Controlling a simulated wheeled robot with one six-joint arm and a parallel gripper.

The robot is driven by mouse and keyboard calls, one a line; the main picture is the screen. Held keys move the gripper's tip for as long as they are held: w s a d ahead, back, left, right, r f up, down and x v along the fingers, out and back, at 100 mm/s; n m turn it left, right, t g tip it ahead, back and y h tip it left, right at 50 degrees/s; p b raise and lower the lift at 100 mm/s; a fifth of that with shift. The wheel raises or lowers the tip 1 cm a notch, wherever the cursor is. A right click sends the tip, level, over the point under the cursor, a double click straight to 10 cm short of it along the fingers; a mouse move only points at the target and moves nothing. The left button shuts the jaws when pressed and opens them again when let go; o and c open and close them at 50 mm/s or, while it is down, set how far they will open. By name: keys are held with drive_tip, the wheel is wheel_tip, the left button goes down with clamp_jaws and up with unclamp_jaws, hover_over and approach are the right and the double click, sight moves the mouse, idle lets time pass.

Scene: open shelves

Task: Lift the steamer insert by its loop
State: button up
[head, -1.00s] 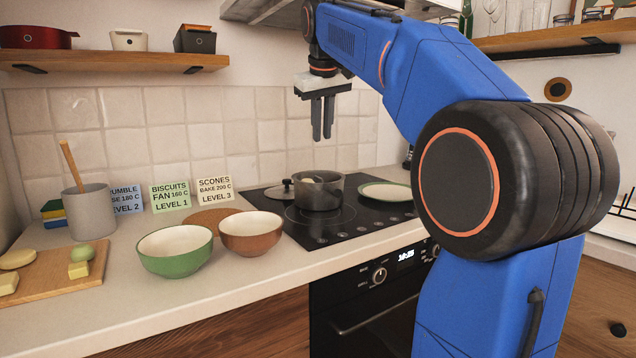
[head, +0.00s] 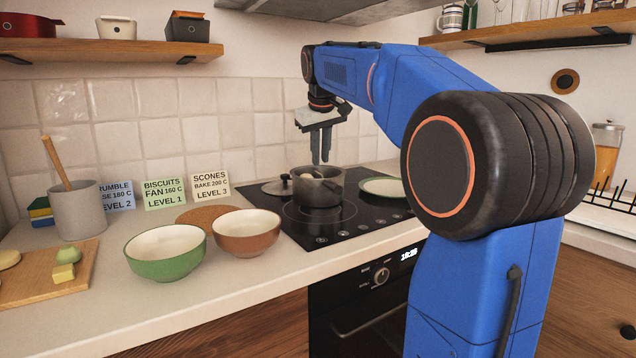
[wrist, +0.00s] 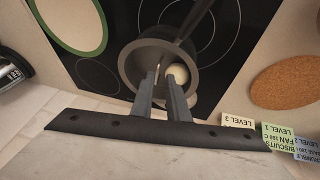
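A grey pot (head: 319,192) stands on the black hob; its handle points up and right in the wrist view, which also shows the pot (wrist: 128,70) from above. A pale round thing (wrist: 178,74) lies inside it; a pale spot also shows in the head view (head: 307,177). The steamer insert and its loop are not clearly distinguishable from the pot's interior. My gripper (head: 321,161) points down just above the pot's mouth. Its two fingers are a little apart, with nothing visible held. In the wrist view the fingertips (wrist: 163,79) overlap the pot opening.
A lid (head: 276,189) lies left of the pot, and a green-rimmed plate (head: 383,187) right of it. Green (head: 165,253) and brown (head: 246,234) bowls stand on the counter, with several recipe cards behind. A wooden shelf (head: 110,50) hangs above, left of my arm.

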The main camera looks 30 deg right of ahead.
drive_tip(key=shift+x, duration=3.05)
drive_tip(key=shift+d, duration=0.15)
drive_tip(key=shift+c, duration=0.5)
clamp_jaws()
drive_tip(key=shift+r, duration=0.1)
wheel_tip(320, 180, up, 16)
